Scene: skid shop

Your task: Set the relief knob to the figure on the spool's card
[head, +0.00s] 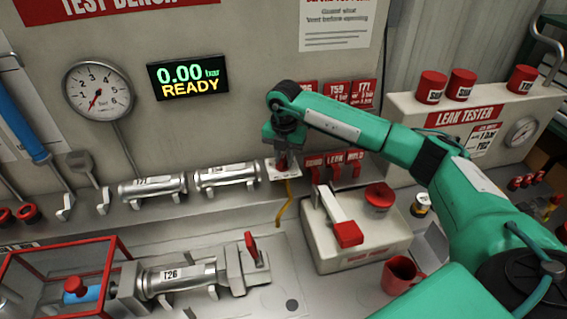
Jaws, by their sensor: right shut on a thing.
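My right gripper (286,147) points down over a small white dial plate (283,174) at the back of the bench. It is shut on the red relief knob (282,161), which stands on the plate and is partly hidden by the fingers. The knob's setting cannot be read. A silver spool marked T26 (178,278) lies clamped in the fixture at front left. Red and white cards hang on the wall, one reading T59 (337,92) and one that looks like T71 (366,93). Another card is partly behind my arm. My left gripper is not in view.
A display (188,76) reads 0.00 bar READY; a round gauge (98,91) hangs left of it.

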